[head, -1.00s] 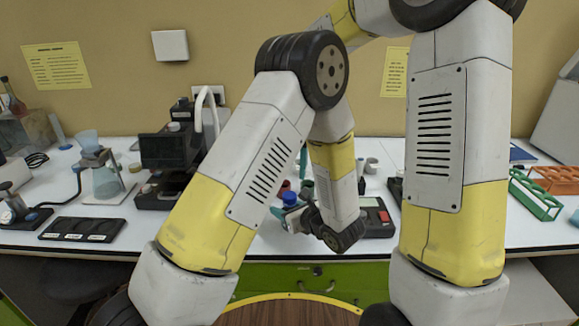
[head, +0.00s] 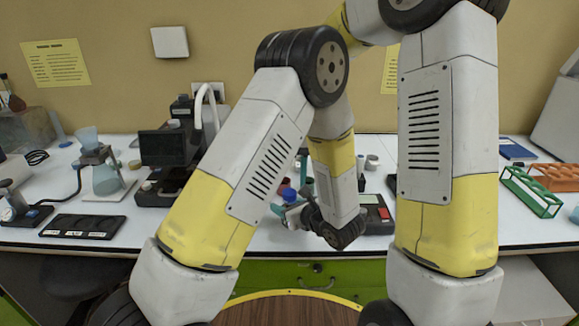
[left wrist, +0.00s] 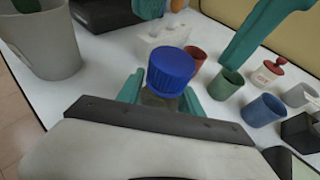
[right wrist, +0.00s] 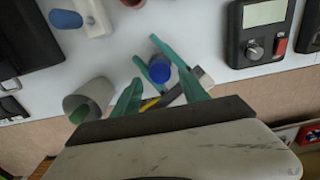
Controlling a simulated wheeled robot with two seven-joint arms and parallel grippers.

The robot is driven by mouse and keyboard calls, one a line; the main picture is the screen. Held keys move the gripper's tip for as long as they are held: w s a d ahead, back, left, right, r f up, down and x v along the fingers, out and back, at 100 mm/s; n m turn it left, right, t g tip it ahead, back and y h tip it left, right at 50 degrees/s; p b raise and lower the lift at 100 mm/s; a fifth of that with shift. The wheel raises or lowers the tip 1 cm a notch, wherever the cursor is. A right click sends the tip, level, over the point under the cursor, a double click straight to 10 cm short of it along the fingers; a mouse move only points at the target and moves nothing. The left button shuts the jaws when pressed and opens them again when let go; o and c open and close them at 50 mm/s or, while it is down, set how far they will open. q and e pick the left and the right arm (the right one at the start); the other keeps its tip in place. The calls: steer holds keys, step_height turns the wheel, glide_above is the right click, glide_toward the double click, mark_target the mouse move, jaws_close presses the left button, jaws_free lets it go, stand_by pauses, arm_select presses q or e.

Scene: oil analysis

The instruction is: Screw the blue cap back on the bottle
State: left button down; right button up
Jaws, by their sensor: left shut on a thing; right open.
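The blue cap (left wrist: 171,72) sits on top of the bottle (left wrist: 158,99), upright in the left wrist view; I cannot tell how tightly it is seated. My left gripper (left wrist: 161,92) is shut on the bottle, one teal finger on each side below the cap. The cap also shows in the head view (head: 290,195) and from above in the right wrist view (right wrist: 159,70). My right gripper (right wrist: 160,80) is open, its teal fingers spread on either side of the cap in that view and not touching it. The bottle is mostly hidden below the cap.
In the left wrist view, a grey beaker (left wrist: 45,45) stands left and a white block (left wrist: 163,36) behind. Red (left wrist: 195,57), green (left wrist: 227,84) and blue (left wrist: 263,110) cups stand right. A device with a dial (right wrist: 262,30) lies beyond. The table's front edge is close.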

mark_target(289, 191)
steer(key=shift+f, duration=1.85)
jaws_close()
steer(key=shift+o, duration=0.4)
jaws_free()
steer(key=shift+r, duration=0.1)
steer(key=shift+r, duration=2.15)
steer(key=shift+c, duration=0.4)
